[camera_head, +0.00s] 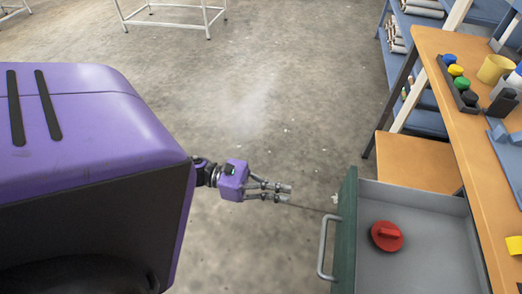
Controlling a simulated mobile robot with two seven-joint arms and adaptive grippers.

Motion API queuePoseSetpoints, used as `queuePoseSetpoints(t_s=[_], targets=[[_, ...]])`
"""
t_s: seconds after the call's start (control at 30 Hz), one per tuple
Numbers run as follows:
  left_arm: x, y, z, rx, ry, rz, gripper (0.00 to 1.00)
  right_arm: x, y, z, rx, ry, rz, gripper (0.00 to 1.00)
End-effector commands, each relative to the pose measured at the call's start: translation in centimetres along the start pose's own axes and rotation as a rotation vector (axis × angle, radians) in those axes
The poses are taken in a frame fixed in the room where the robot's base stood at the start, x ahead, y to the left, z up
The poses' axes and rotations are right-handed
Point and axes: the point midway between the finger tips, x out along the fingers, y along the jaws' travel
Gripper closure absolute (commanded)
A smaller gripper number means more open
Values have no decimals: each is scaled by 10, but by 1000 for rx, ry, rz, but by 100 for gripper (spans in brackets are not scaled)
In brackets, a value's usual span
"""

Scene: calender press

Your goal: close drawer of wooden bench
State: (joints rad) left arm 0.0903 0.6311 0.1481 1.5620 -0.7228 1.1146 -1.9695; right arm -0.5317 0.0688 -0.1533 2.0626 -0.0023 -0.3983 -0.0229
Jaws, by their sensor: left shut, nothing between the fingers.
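The drawer (417,211) of the wooden bench (467,150) stands pulled out at the lower right. It has a grey inside, a green front panel (346,235) and a pale bar handle (325,246). A round red object (386,236) lies in it. My left gripper (287,193) is shut and empty. It is in front of the drawer, left of the green front and apart from it in the picture. My right gripper is not in view.
Small coloured pots (456,71) and a yellow cup (494,68) stand on the bench top. Blue shelves (425,45) hold pale rolls behind it. A white metal frame (172,22) stands at the far left. The concrete floor between is clear.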

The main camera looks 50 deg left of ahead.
Motion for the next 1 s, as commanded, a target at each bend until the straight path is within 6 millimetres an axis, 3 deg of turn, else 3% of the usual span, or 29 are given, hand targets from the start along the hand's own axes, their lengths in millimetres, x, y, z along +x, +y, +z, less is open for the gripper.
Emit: queuePoseSetpoints(t_s=[0.5,0.7,1.0], targets=[[105,1,5,-1,-7,1,100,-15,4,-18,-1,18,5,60],[124,1,3,-2,-3,1,100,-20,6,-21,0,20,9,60],[128,0,1,-4,-2,2,100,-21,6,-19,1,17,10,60]])
